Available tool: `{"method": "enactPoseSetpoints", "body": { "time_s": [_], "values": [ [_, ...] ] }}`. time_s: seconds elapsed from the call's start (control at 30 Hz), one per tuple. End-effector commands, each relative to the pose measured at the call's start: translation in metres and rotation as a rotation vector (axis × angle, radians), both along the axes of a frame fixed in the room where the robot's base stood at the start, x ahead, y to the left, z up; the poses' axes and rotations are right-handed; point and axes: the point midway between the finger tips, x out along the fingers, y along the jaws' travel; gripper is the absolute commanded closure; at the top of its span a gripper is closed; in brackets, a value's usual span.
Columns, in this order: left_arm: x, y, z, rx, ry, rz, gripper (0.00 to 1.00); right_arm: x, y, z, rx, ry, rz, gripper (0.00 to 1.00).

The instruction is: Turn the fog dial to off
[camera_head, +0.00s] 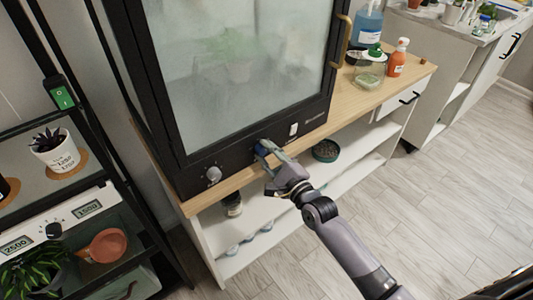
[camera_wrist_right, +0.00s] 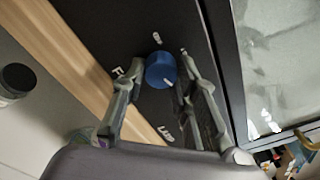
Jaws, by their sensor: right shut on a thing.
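The blue fog dial (camera_wrist_right: 161,70) is on the black front panel (camera_wrist_right: 150,25) of a glass cabinet. White lettering and a white mark lie around it, partly covered by my fingers. My right gripper (camera_wrist_right: 163,66) is closed on the dial, one finger on each side. In the head view, my right gripper (camera_head: 264,152) reaches the panel from the lower right and mostly hides the dial (camera_head: 261,149). I cannot read which setting the dial points at. My left gripper is not in view.
The cabinet's fogged glass door (camera_head: 240,70) is above the panel. A silver knob (camera_head: 213,174) is left of my gripper, and a white switch (camera_head: 293,129) is right. Bottles stand on the wooden top (camera_head: 385,88). A dark bowl (camera_head: 326,150) sits on the shelf below.

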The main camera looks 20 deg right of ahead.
Motion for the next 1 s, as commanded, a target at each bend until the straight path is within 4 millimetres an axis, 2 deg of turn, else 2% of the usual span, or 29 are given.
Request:
{"method": "enactPoseSetpoints", "body": {
  "time_s": [0.23, 0.67, 1.0],
  "values": [
    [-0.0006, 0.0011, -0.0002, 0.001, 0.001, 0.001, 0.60, -0.0003, 0.0002, -0.0006, 0.000, 0.001, 0.001, 1.00],
    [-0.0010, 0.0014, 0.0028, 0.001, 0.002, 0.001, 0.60, -0.0002, -0.0002, -0.0003, -0.094, -0.031, 0.000, 1.00],
    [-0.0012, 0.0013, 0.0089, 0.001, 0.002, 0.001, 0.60, 0.0001, -0.0010, 0.0000, -0.363, -0.128, 0.000, 1.00]
  ]
}}
